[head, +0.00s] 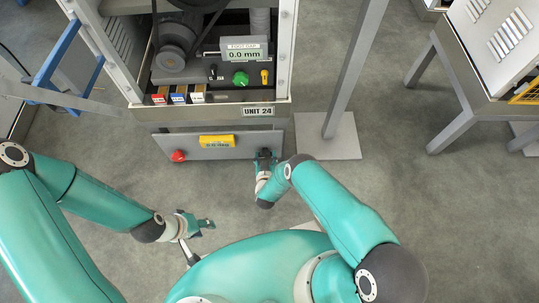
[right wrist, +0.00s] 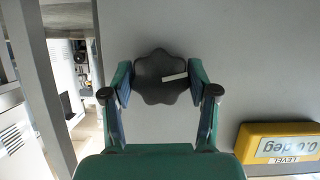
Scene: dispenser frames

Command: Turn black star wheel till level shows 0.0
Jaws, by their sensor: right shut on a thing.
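The black star wheel (right wrist: 162,78) sits on the grey panel (right wrist: 250,50), with a white mark pointing right on its face in the right wrist view. My right gripper (right wrist: 162,84) is shut on it, one finger on each side. In the head view my right gripper (head: 265,158) is at the right part of the panel and largely hides the wheel. The yellow level display (right wrist: 283,148) appears upside down in the right wrist view and reads 0.0 deg. It also shows in the head view (head: 217,141). My left gripper (head: 207,225) is open and empty over the floor.
A red knob (head: 178,155) is on the panel's left. Above are a foot gap display (head: 243,55) reading 0.0 mm, a green knob (head: 240,78) and the Unit 24 label (head: 258,111). A grey post (head: 350,80) stands to the right on a floor plate (head: 335,145).

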